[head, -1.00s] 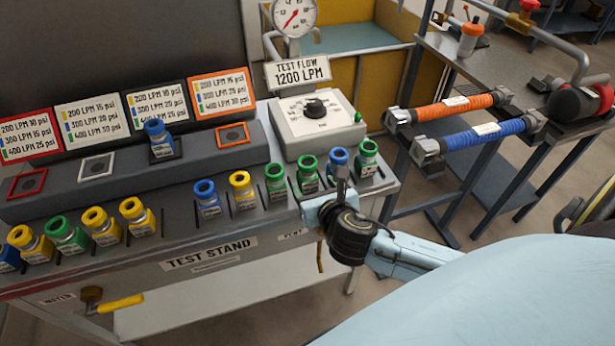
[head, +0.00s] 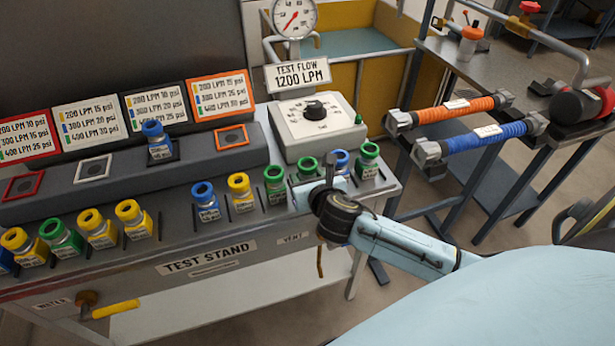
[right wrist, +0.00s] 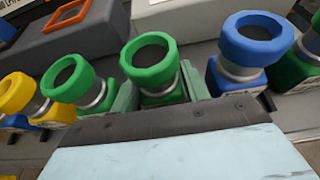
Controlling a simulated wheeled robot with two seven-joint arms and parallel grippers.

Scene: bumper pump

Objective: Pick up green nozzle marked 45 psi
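Green nozzles stand in the front row of the test stand: one (head: 275,187), another beside it (head: 307,168), one near the right end (head: 369,162) and one at the left (head: 63,238). Their small labels are too small to read, so I cannot tell which is marked 45 psi. My right gripper (head: 326,172) is at the row, just by the second of these. In the right wrist view a green nozzle (right wrist: 150,62) stands upright between my two fingers, one on each side; they appear open around it. My left gripper is not in view.
A blue nozzle (head: 341,161) stands close on the right of the gripper; it also shows in the wrist view (right wrist: 256,42). Another green nozzle (right wrist: 68,78) is close on the left. Behind are the flow dial box (head: 316,125) and a raised ledge with coloured square sockets.

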